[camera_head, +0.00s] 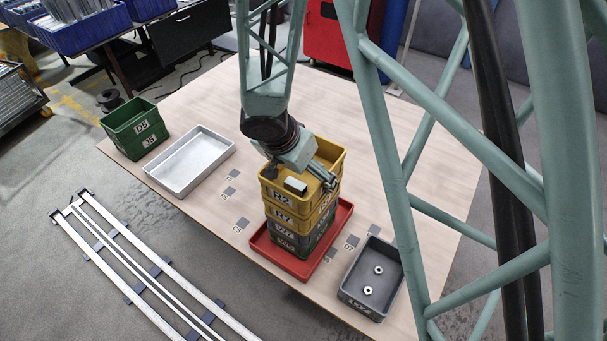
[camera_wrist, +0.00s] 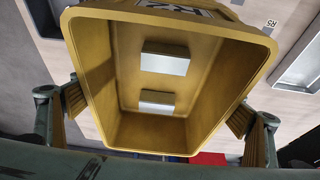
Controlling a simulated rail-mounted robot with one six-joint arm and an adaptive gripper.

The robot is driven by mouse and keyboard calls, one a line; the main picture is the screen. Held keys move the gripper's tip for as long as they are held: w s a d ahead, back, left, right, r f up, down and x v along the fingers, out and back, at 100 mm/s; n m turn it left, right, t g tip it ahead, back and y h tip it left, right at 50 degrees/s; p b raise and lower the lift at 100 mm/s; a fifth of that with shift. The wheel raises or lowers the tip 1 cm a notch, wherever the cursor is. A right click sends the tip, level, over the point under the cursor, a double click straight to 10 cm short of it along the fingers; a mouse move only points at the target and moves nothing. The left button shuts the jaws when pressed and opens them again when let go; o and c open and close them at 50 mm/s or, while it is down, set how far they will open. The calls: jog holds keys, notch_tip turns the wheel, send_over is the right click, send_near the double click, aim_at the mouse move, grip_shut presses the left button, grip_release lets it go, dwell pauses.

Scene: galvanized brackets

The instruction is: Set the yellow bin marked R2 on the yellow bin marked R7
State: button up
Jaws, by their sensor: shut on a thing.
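The yellow bin R2 (camera_head: 282,197) is at the top of a stack, directly over the yellow bin R7 (camera_head: 284,218). I see no clear gap between them, and R2 looks upright and lined up. My gripper (camera_head: 300,176) is shut on R2, with a finger on each side of the bin. In the wrist view, R2 (camera_wrist: 108,60) fills the middle and holds two shiny metal pieces (camera_wrist: 165,62). R7 sits on a grey bin (camera_head: 285,236), with a green bin (camera_head: 318,246) at the bottom.
The stack stands in a red tray (camera_head: 341,220) on the wooden table. A grey bin (camera_head: 350,291) with two pale rings is right of it. Small grey marked squares lie on the table.

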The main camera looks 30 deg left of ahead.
jog(key=shift+f+b, duration=0.3)
jog(key=shift+b, duration=0.25)
jog(key=o, duration=0.8)
jog(key=shift+r+p, duration=0.2)
jog(key=shift+p, duration=0.15)
jog(key=shift+r+p, duration=0.6)
jog(key=shift+p, duration=0.5)
jog(key=p+v, duration=0.2)
jog(key=v, duration=1)
jog(key=shift+p, duration=0.35)
jog(key=shift+s+a, duration=0.1)
